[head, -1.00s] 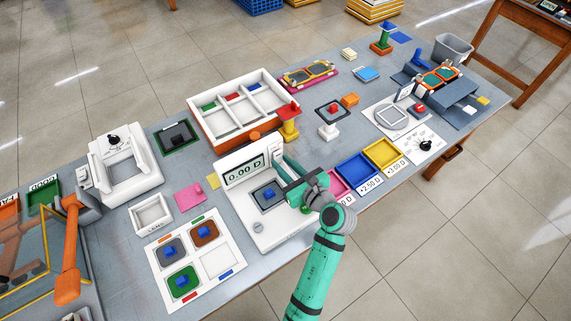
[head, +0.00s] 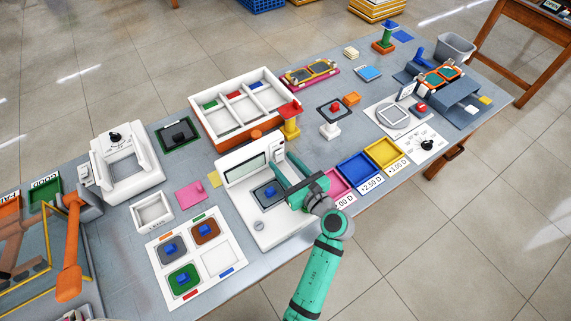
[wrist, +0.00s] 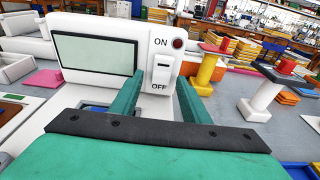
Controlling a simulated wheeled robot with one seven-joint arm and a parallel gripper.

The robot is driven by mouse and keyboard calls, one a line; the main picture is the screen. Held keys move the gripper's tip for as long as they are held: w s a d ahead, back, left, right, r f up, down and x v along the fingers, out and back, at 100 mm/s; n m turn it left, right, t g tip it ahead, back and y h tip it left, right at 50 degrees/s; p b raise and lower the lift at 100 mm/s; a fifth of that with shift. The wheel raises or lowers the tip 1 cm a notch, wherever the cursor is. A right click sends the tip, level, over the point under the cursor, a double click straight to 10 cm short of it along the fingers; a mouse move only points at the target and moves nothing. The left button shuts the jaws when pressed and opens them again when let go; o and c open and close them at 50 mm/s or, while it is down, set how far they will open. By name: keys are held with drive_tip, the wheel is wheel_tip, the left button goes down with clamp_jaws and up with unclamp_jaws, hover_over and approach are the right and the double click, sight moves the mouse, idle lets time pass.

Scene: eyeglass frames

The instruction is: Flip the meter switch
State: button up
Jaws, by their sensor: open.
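The white meter (head: 240,222) stands near the table's front edge, with a blank grey-green display (head: 246,172), also large in the wrist view (wrist: 95,54). To the right of the display is the white meter switch (wrist: 163,68), between the ON and OFF labels, with a dark red lamp (wrist: 179,43) beside ON. A grey lens square with a blue block (head: 269,191) sits on the meter's base. My gripper (head: 283,168) is open in front of the switch. In the wrist view its green fingers (wrist: 158,92) stand on either side below the switch, with nothing between them.
Coloured trays (head: 354,168) lie right of the meter. A yellow stand with a red top (head: 290,124) is behind it. A white card with coloured lens squares (head: 222,262) lies at left. A small white box (head: 152,213) stands further left.

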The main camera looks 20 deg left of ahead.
drive_tip(key=v, duration=1)
drive_tip(key=shift+s+d+r, duration=0.1)
drive_tip(key=shift+s+d, duration=0.1)
drive_tip(key=shift+d, duration=0.1)
